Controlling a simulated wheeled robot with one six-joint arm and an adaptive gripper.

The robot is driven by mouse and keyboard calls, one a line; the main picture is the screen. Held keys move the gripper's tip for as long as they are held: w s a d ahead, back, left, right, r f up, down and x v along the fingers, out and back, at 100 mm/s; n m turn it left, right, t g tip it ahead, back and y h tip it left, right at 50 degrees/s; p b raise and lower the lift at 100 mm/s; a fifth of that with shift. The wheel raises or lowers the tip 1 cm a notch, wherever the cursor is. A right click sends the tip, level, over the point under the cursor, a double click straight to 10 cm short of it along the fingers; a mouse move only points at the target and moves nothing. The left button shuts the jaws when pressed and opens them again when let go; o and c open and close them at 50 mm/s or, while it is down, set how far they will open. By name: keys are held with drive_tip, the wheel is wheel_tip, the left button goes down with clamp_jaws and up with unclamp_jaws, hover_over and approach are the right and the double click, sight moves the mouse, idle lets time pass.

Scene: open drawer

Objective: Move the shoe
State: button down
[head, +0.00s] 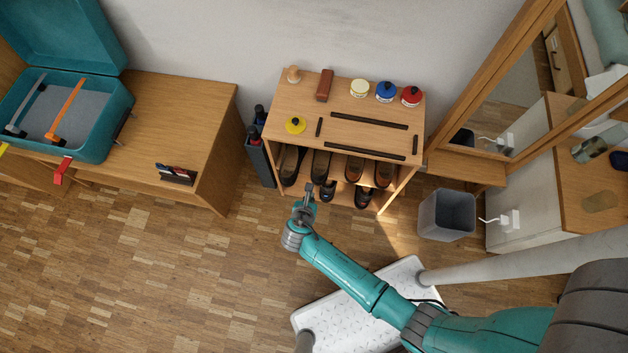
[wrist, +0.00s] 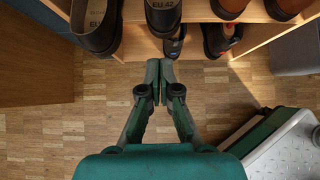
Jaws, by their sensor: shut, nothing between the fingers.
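A small wooden shoe rack (head: 290,118) holds several shoes. On its upper shelf are a black shoe (head: 290,165) at the left, a second black shoe (head: 321,165) and a brown pair (head: 369,171). Dark shoes (head: 327,191) stand on the lower level, partly hidden by the shelf above. Which shoe the task means cannot be told. My gripper (head: 309,187) is in front of the rack's left half, shut and empty. In the wrist view its closed fingertips (wrist: 160,66) point toward a lower-level shoe (wrist: 174,42), below the second black shoe (wrist: 163,15). Contact cannot be told.
Polish tins, a brush and a wooden knob stand on the rack top. A dark umbrella holder (head: 260,160) stands left of the rack, a grey bin (head: 446,214) right. A bench (head: 190,110) bears an open teal suitcase (head: 97,125). Floor at the left front is clear.

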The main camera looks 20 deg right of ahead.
sight(317, 174)
drive_tip(key=w+d+f, duration=0.2)
drive_tip(key=w, duration=0.1)
drive_tip(key=w+d+f, duration=0.2)
drive_tip(key=shift+w, duration=0.25)
drive_tip(key=shift+w+d, duration=0.4)
drive_tip(key=shift+w, duration=0.1)
drive_tip(key=shift+w+d, duration=0.6)
drive_tip(key=shift+w, duration=0.2)
drive_tip(key=shift+w+d, duration=0.55)
drive_tip(key=shift+w, duration=0.2)
drive_tip(key=shift+s+a, duration=0.1)
